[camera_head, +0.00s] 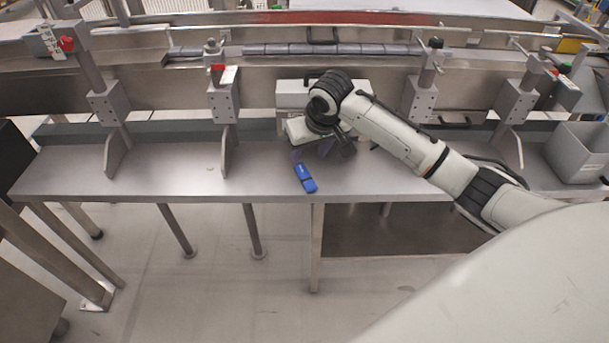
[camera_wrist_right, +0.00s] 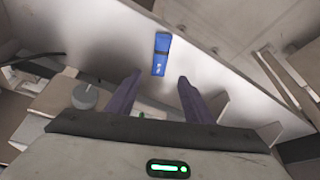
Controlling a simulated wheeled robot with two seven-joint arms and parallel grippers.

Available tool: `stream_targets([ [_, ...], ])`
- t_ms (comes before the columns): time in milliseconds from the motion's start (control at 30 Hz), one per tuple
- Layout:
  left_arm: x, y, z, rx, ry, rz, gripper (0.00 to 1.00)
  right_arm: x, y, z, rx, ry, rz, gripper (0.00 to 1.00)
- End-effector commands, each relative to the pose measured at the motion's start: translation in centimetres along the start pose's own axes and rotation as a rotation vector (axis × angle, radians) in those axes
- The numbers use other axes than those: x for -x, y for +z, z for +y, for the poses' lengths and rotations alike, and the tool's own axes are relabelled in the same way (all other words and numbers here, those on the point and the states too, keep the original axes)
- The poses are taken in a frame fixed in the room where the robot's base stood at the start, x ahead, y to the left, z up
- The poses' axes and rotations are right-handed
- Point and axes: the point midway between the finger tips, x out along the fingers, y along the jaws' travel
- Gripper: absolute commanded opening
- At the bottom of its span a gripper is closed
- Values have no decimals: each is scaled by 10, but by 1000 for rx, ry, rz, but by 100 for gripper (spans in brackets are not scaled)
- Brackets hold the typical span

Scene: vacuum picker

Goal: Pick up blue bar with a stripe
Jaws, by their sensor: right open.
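The blue bar (camera_head: 305,177) lies on the grey metal table (camera_head: 180,165) near its front edge, with small pale marks and a darker band. It also shows in the right wrist view as a blue bar (camera_wrist_right: 160,54), beyond the fingertips. My right gripper (camera_head: 311,154) is just behind the bar in the head view, partly hidden by its own wrist. In the right wrist view the two dark purple fingers of the right gripper (camera_wrist_right: 156,85) are apart with nothing between them. The bar is ahead of the gap, not between the fingers. My left gripper is not in view.
A conveyor with metal rails (camera_head: 300,50) runs behind the table. Upright brackets (camera_head: 224,105) stand along the table's back. A grey bin (camera_head: 578,152) sits at the right end. The table left of the bar is clear.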

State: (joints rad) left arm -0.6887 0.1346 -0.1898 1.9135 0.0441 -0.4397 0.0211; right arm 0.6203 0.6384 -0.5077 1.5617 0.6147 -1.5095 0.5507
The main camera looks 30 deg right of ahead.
Motion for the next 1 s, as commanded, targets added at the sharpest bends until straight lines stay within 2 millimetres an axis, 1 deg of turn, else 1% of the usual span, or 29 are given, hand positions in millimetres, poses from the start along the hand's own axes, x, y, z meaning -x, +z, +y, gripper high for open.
stream_targets([
  [33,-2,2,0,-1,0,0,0,-11,2,0,-1,0,-3,47],
  [100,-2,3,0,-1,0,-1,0,-21,1,0,0,0,-2,47],
  [200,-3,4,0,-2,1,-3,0,-32,1,-1,1,-1,1,47],
  [367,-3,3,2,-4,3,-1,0,-43,1,0,3,-1,2,47],
  [600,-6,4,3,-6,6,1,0,-79,4,1,3,-1,1,47],
  [733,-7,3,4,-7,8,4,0,-88,3,1,3,-1,3,47],
  [1000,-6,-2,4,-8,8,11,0,-88,3,1,4,-1,4,47],
])
